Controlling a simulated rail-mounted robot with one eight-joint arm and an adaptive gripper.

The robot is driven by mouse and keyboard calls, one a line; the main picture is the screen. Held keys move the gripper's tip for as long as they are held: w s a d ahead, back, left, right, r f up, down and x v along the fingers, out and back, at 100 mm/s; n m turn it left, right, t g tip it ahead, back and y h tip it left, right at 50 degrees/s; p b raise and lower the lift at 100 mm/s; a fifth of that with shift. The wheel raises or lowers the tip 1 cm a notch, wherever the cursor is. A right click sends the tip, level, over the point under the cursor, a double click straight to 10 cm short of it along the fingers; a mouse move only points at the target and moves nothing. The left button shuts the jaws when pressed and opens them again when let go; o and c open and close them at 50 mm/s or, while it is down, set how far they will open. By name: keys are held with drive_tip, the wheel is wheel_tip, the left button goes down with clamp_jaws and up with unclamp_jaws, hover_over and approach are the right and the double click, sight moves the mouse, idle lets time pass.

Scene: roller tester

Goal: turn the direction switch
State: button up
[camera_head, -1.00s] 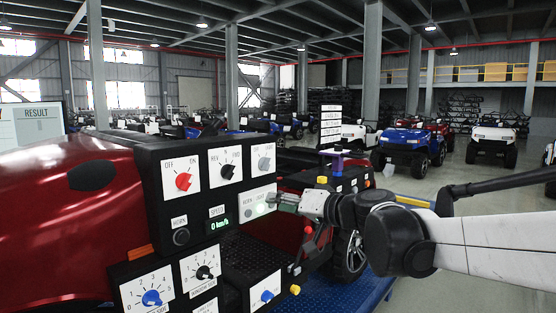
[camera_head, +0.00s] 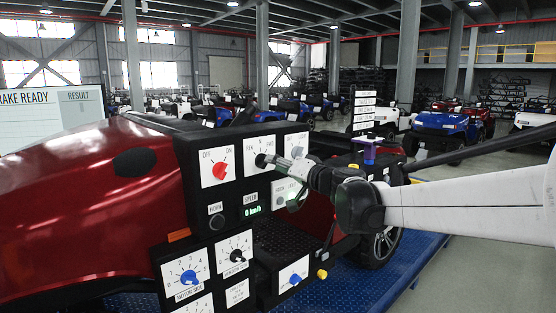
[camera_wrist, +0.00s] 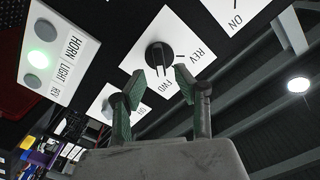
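The direction switch (camera_head: 261,160) is a round black knob on a white plate marked REV, N and FWD, on the upper part of the black control panel. In the wrist view the knob (camera_wrist: 159,55) shows just ahead of my fingertips, with its dark pointer reaching toward the gap between them. My gripper (camera_wrist: 161,78) is open, one finger on each side of that gap, with nothing held. In the head view my gripper (camera_head: 277,163) comes in from the right at the knob; whether it touches it I cannot tell.
A red OFF/ON knob (camera_head: 220,171) sits left of the switch. A plate with a lit green light (camera_wrist: 42,31) lies below it. Blue knob (camera_head: 188,277) and black knob (camera_head: 237,256) are lower down. The red vehicle (camera_head: 90,205) stands at left.

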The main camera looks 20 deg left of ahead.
drive_tip(key=x, duration=0.4)
drive_tip(key=shift+a+p, duration=0.1)
drive_tip(key=shift+p, duration=0.2)
clamp_jaws()
